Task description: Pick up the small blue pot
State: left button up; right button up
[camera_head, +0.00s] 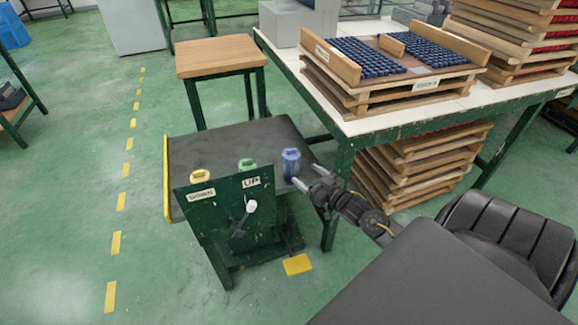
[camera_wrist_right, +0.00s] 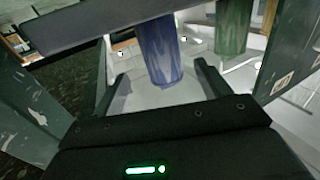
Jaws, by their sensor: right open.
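The small blue pot (camera_head: 291,160) stands upright on the dark top of the low green stand (camera_head: 240,140), at its right side. My right gripper (camera_head: 308,176) is just right of the pot, with its fingers open and pointing toward it. In the right wrist view the blue pot (camera_wrist_right: 160,48) rises between the two spread fingers of the gripper (camera_wrist_right: 156,72). I cannot tell whether either finger touches it. My left gripper is not in view.
A green pot (camera_head: 247,165) and a yellow pot (camera_head: 200,176) stand left of the blue one. A green panel with UP and DOWN labels (camera_head: 222,205) and a lever (camera_head: 251,206) fronts the stand. Behind right, a white table (camera_head: 400,121) bears a wooden tray (camera_head: 330,60).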

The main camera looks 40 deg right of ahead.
aim_at(289, 163)
jog(key=w, duration=0.6)
jog(key=w+b, duration=0.1)
jog(key=w, duration=0.2)
jog(key=shift+w+a, duration=0.15)
jog(key=shift+a, duration=0.25)
jog(key=shift+w, duration=0.5)
jog(key=shift+c, duration=0.8)
jog(key=c, duration=0.7)
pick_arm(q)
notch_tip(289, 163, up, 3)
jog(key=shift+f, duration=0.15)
